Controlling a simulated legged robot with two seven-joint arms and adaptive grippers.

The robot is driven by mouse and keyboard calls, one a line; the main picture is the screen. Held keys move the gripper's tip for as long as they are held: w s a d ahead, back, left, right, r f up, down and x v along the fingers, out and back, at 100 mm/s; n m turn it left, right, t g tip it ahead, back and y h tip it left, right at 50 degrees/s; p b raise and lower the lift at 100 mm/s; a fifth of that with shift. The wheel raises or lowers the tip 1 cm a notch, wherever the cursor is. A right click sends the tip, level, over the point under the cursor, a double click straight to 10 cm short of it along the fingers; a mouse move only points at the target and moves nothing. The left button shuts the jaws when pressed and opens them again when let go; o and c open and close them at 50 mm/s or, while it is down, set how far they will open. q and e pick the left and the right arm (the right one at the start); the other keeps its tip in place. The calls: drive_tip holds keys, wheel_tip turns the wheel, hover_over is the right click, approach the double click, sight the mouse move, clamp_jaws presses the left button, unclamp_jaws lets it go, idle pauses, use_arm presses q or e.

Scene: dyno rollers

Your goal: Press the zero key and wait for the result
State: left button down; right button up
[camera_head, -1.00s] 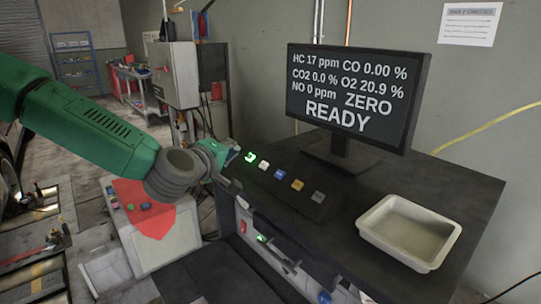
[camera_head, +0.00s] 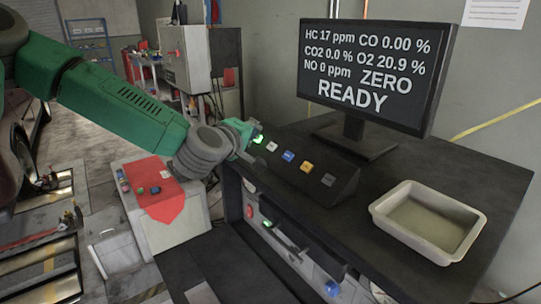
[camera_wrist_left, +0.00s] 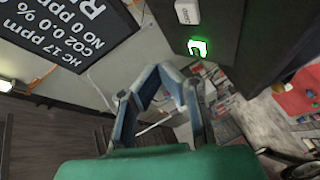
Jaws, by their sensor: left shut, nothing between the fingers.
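The monitor (camera_head: 365,75) shows HC 17 ppm, CO 0.00 %, CO2 0.0 %, O2 20.9 %, NO 0 ppm, and the words ZERO and READY. Below it, a black sloped key panel (camera_head: 340,193) carries a row of keys: a glowing green key (camera_head: 258,139), a white key (camera_head: 272,147), a blue key (camera_head: 288,156), an orange key (camera_head: 307,167) and a grey key (camera_head: 328,180). Their labels are too small to read. My left gripper (camera_head: 252,129) is shut and empty beside the green key; contact cannot be told. In the left wrist view its fingertips (camera_wrist_left: 160,70) are left of the green key (camera_wrist_left: 198,48).
A beige tray (camera_head: 385,222) stands on the dark bench, right of the panel. A white box with a red cloth (camera_head: 165,207) stands left of the bench. A grey cabinet (camera_head: 186,57) is behind. The bench between panel and tray is clear.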

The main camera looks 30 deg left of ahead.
sight(272, 147)
use_arm(q)
drive_tip(key=w+f+b, duration=0.1)
drive_tip(key=w+d+f+b, duration=0.1)
drive_tip(key=f, duration=0.1)
drive_tip(key=shift+w+d, duration=0.1)
drive_tip(key=shift+w, duration=0.15)
drive_tip(key=shift+w+f, duration=0.1)
drive_tip(key=shift+f, duration=0.05)
idle(0.5)
idle(0.7)
drive_tip(key=shift+w+d+f+b, duration=0.15)
drive_tip(key=shift+f+b, duration=0.1)
drive_tip(key=shift+b, duration=0.2)
